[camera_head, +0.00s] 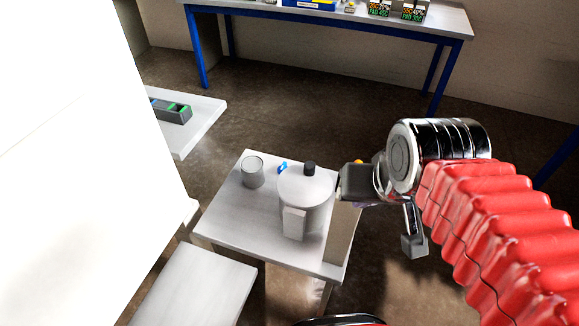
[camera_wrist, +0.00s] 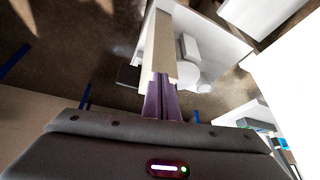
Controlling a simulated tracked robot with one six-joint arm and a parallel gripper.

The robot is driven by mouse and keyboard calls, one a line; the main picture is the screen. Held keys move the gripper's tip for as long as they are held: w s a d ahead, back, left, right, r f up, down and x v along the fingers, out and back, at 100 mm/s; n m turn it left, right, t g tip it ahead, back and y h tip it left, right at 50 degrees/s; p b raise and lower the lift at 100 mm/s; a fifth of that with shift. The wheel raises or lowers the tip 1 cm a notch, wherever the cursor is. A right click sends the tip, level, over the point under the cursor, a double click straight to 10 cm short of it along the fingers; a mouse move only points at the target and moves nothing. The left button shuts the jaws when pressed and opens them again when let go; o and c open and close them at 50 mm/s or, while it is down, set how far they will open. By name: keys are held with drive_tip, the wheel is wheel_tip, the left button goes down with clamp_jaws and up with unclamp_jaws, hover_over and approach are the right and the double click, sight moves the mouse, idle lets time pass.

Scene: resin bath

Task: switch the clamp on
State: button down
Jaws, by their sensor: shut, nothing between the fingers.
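I cannot pick out the clamp or its switch for certain. A pale lidded pot (camera_head: 318,190) with a black knob (camera_head: 309,167) stands on a small white table (camera_head: 228,215). A white block (camera_head: 295,223) is on the pot's front. My gripper (camera_wrist: 162,88) has purple fingers that look shut and empty in the wrist view. A tan upright panel (camera_wrist: 164,42) lies straight beyond the fingertips; I cannot tell whether they touch it. In the head view this panel (camera_head: 342,238) stands at the table's right edge, below my gripper, whose fingertips are not clear there.
A grey cup (camera_head: 252,173) and a small blue item (camera_head: 282,167) stand left of the pot. A lower white surface (camera_head: 195,287) is in front. A side table (camera_head: 200,117) holds a dark tray (camera_head: 170,110). A blue-legged bench (camera_head: 445,20) is at the back. Floor between is clear.

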drive_tip(key=w+a+m+g, duration=0.15)
drive_tip(key=w+m, duration=0.35)
drive_tip(key=w, duration=0.5)
drive_tip(key=m+g+y, duration=0.3)
drive_tip(key=m, duration=1.3)
hover_over(283, 168)
drive_tip(key=s+d, duration=0.2)
drive_tip(key=d, duration=0.3)
wheel_tip(283, 168, down, 21)
drive_tip(key=shift+w+a+r, duration=0.15)
drive_tip(key=shift+a, duration=0.1)
drive_tip(key=x, duration=1)
drive_tip(key=shift+d, duration=0.2)
drive_tip(key=shift+w+d+m, duration=0.1)
drive_tip(key=shift+m, duration=0.3)
